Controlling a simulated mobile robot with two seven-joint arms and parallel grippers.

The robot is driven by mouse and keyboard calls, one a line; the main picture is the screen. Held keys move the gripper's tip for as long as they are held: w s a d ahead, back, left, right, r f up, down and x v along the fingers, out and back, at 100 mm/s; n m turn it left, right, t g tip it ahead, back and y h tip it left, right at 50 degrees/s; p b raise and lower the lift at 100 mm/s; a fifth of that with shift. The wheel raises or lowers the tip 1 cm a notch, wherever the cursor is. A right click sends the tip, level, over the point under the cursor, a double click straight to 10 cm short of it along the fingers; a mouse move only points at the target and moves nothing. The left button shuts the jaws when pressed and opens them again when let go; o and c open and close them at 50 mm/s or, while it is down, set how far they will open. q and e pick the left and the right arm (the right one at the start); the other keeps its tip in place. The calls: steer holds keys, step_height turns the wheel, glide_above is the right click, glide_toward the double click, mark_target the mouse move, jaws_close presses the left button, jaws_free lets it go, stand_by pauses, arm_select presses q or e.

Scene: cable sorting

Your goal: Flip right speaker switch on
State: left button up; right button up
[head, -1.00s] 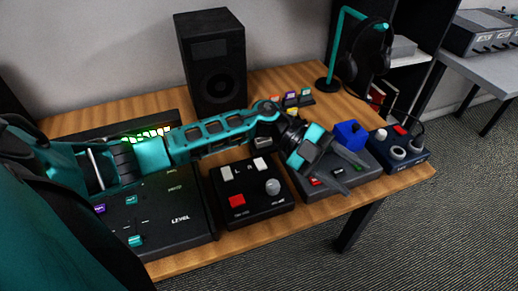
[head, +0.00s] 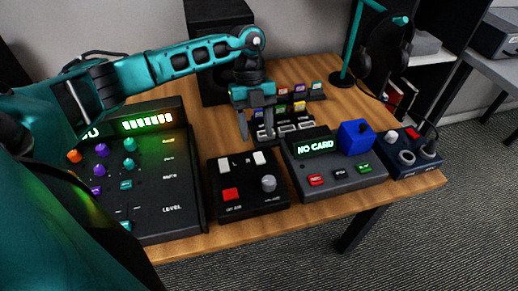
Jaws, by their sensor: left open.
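The black switch box (head: 247,184) sits near the front edge of the wooden table. It has two white switches at its back, the left one (head: 223,166) and the right one (head: 258,158), with small lettering between them. A red button (head: 231,194) and a grey knob (head: 268,183) are on its front half. I cannot tell the switch positions for sure. My left gripper (head: 257,137) points down, open and empty, behind the right switch and apart from it. My right gripper is not in view.
A mixer panel (head: 168,190) stands left of the box. A card reader (head: 335,172) showing "NO CARD", with a blue block (head: 356,137), stands right. Coloured cards (head: 300,107) and a black speaker (head: 205,40) are behind. A navy box (head: 412,157) is far right.

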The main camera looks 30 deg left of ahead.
mark_target(260, 160)
arm_select(q)
steer(key=x, duration=0.6)
steer(key=shift+d, duration=0.1)
steer(key=shift+c, duration=0.2)
